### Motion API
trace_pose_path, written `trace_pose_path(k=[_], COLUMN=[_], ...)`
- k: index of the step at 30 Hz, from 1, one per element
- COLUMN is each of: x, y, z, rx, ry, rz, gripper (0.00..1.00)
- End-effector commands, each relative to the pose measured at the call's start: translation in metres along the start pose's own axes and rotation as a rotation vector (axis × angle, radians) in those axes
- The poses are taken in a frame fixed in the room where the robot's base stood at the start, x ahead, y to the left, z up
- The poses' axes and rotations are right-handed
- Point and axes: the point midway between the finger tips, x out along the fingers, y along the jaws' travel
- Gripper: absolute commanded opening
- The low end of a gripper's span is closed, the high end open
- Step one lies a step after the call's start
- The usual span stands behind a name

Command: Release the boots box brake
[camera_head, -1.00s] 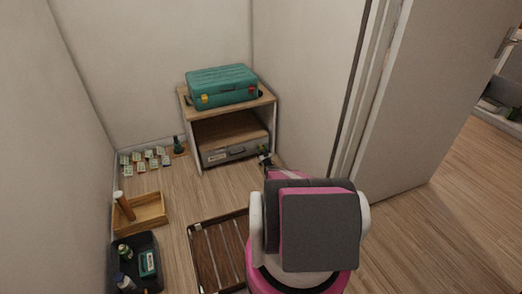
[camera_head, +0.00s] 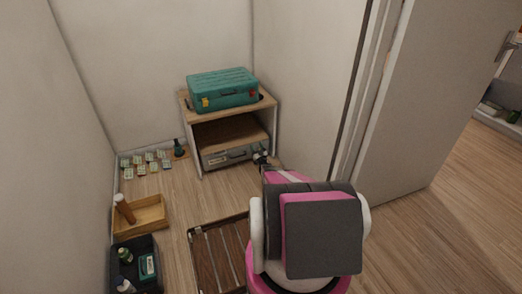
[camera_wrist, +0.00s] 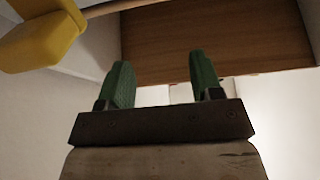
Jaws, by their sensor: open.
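A grey box (camera_head: 228,154) with a handle and a pale label on its front sits in the low part of a wooden-topped stand (camera_head: 268,102). I take it for the boots box. My gripper (camera_head: 261,155) is at the right end of the box front, close to it; contact cannot be told. In the wrist view my gripper (camera_wrist: 162,85) has its two green fingers apart with nothing between them. A yellow rounded part (camera_wrist: 40,40) shows at the upper left of that view, beside the fingers. I cannot tell whether it is the brake.
A teal case (camera_head: 222,88) lies on the stand. A slatted wooden rack (camera_head: 212,255), a wooden tray (camera_head: 152,215) and a dark bin (camera_head: 150,243) are on the floor at left. Small cards (camera_head: 147,163) lie by the wall. An open door (camera_head: 435,100) is at right.

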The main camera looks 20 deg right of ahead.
Motion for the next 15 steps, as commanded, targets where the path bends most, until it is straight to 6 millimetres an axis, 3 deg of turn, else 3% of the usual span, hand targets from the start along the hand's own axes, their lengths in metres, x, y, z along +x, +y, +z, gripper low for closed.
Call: trace_pose_path(k=[3,9,15], x=[0.002,0.007,0.009], y=[-0.024,-0.053,-0.067], z=[-0.017,-0.034,-0.042], rx=[0.0,0.0,-0.001], ry=[0.0,0.001,0.0], rz=[-0.002,-0.001,0.0], gripper=[0.6,0.6,0.6])
